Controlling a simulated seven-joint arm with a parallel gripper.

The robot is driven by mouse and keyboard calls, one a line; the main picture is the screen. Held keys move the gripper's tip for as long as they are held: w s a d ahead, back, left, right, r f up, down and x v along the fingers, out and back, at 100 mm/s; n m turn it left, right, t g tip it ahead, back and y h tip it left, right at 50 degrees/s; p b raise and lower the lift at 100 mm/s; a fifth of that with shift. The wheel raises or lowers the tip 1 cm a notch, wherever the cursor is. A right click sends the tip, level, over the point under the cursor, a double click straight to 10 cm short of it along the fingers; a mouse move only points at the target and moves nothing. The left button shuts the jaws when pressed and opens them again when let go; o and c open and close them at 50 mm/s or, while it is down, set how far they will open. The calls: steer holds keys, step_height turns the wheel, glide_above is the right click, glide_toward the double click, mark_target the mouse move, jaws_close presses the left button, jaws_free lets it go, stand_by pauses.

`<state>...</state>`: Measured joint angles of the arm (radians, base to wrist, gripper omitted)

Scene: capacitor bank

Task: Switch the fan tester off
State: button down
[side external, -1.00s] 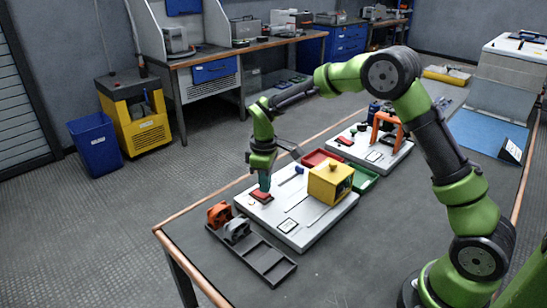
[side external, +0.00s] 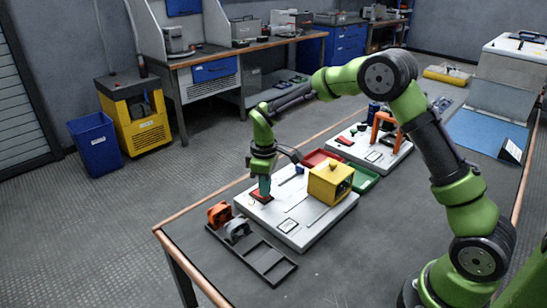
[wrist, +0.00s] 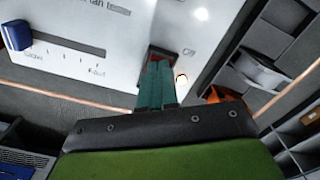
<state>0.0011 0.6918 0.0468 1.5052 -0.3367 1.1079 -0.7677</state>
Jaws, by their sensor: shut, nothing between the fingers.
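The fan tester is a white board (side external: 309,221) on the bench, carrying a yellow box (side external: 330,180) with a dark opening. Its dark red rocker switch (side external: 257,196) sits near the board's left corner. In the wrist view the switch (wrist: 153,53) lies in a dark frame, with an "Off" label to its right. My gripper (side external: 264,196) is shut and empty, pointing down, with its teal fingertips (wrist: 158,76) at the switch, partly hiding it. Contact looks likely, but the rocker's exact tilt is unclear. A blue slider knob (wrist: 17,35) sits at the "Slow" end of its scale.
A dark tray (side external: 262,259) with an orange part (side external: 219,214) and a grey part (side external: 237,228) lies in front of the board. Red (side external: 319,157) and green (side external: 364,180) bins and a second white board (side external: 355,146) stand behind. The bench's right front is clear.

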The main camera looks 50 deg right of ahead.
steer(key=shift+f, duration=0.4)
steer(key=shift+r, duration=3.55)
steer(key=shift+f+m, duration=0.15)
steer(key=shift+m, duration=0.25)
steer(key=s+a+r+m+t+y, duration=0.1)
steer(key=s+r+m+t, duration=0.2)
steer(key=s+r, duration=0.4)
steer(key=s+r+m+t+y, duration=0.1)
steer(key=s+r+m+t, duration=0.3)
steer(key=s, duration=1.4)
step_height(320, 180, up, 3)
steer(key=shift+a+f+m, duration=0.15)
steer(key=shift+a+m, duration=0.25)
steer(key=shift+m, duration=0.7)
